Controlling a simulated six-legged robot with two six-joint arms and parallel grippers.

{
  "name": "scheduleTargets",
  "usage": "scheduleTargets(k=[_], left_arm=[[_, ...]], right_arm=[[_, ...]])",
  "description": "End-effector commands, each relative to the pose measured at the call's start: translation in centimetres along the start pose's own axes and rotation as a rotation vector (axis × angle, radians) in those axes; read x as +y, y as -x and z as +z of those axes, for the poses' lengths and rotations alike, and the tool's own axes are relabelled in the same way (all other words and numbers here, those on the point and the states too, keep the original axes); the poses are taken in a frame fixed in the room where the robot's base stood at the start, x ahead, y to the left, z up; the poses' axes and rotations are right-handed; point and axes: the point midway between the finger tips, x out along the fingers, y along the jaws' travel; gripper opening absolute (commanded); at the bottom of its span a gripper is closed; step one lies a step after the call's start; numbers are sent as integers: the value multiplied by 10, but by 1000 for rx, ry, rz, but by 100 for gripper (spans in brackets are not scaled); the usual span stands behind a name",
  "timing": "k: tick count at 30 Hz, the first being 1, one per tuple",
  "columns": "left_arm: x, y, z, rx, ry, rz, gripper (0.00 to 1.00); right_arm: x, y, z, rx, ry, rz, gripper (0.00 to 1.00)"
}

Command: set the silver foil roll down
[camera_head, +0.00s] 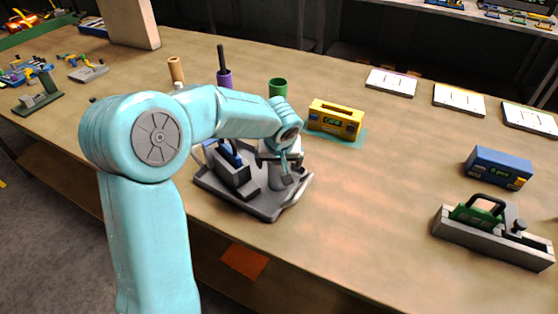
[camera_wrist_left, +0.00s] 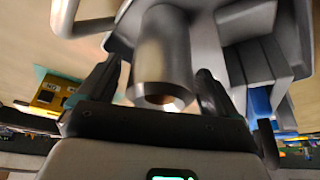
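The silver foil roll (camera_wrist_left: 165,62) is a grey metal cylinder with its near end towards the camera in the left wrist view. In the head view it stands upright at the right part of the grey tray (camera_head: 270,214), partly hidden by my arm. My left gripper (camera_head: 289,166) reaches down over it there. In the left wrist view, the dark fingers of my left gripper (camera_wrist_left: 161,75) stand on both sides of the roll, with a light gap at the left finger. The fingers look open around it. My right gripper is not in view.
The grey tray also holds a grey block with blue parts (camera_head: 230,168). A yellow box (camera_head: 336,120) is behind right, a green cup (camera_head: 278,88) and a purple holder (camera_head: 225,78) behind. A blue box (camera_head: 497,168) and a grey carrier (camera_head: 490,240) are far right. The table between is clear.

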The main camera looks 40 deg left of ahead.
Motion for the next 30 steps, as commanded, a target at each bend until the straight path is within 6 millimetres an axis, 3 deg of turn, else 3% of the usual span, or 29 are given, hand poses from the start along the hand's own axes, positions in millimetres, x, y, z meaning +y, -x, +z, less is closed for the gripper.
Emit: scheduleTargets(k=[8, 21, 30], left_arm=[[0, 10, -2, 3, 1, 1, 93], [1, 105, -2, 4, 0, 4, 93], [0, 123, -1, 1, 0, 0, 93]], right_arm=[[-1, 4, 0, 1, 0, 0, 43], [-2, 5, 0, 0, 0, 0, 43], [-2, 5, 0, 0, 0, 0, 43]])
